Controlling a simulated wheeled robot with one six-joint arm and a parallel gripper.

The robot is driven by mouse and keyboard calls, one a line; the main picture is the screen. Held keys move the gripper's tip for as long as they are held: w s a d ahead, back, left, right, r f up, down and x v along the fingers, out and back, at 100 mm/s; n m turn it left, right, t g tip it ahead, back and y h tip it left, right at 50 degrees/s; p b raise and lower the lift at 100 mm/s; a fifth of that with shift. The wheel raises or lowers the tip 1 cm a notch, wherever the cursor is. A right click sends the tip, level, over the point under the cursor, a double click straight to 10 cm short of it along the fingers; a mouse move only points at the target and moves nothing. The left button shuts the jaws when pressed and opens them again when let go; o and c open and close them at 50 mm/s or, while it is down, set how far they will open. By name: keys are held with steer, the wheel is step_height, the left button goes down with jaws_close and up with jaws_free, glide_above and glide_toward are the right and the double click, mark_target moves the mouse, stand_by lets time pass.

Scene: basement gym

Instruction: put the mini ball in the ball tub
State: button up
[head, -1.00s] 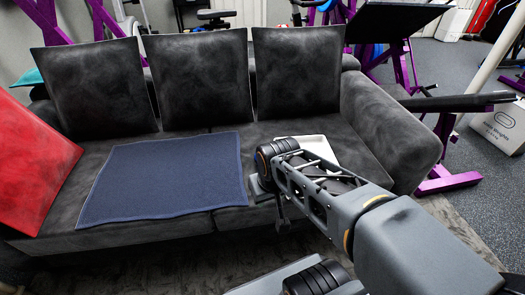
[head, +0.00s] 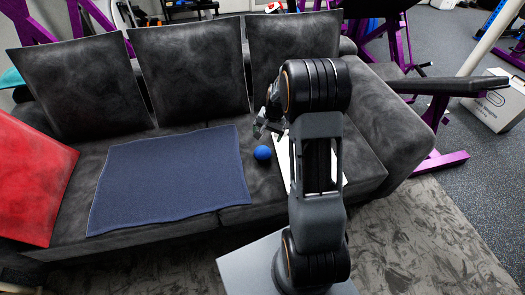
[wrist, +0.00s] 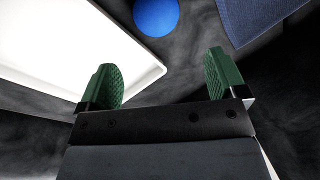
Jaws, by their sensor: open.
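The blue mini ball (head: 262,153) rests on the dark sofa seat, between the blue mat and a white shallow tray (head: 283,165). My gripper (head: 260,129) is open and empty, just above and behind the ball in the head view. In the wrist view, the green-padded fingers (wrist: 163,76) are spread apart. The ball (wrist: 156,15) shows at the top edge, beyond the fingertips and partly cut off. The white tray (wrist: 75,45) fills the upper left there. My arm hides much of the tray in the head view. I cannot tell whether this tray is the ball tub.
A blue mat (head: 165,180) lies flat on the dark sofa (head: 95,235). A red cushion (head: 30,150) leans at the left, and black cushions (head: 190,68) line the back. A bench (head: 450,87) and a white box (head: 492,108) stand at the right.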

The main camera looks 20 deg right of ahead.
mark_target(264, 148)
steer(key=f, duration=0.3)
steer(key=w+f+b, duration=0.1)
steer(key=f, duration=0.2)
steer(key=f+b, duration=0.1)
steer(key=f, duration=0.2)
steer(key=shift+w+a, duration=0.25)
steer(key=shift+w+a+f+b, duration=0.15)
steer(key=shift+f+b, duration=0.4)
steer(key=shift+f, duration=0.8)
steer(key=shift+a+f+b, duration=0.15)
steer(key=shift+f+b, duration=0.4)
steer(key=shift+f, duration=0.8)
steer(key=shift+c, duration=0.3)
steer(key=c, duration=0.7)
steer(key=shift+o, duration=0.2)
steer(key=shift+r, duration=0.1)
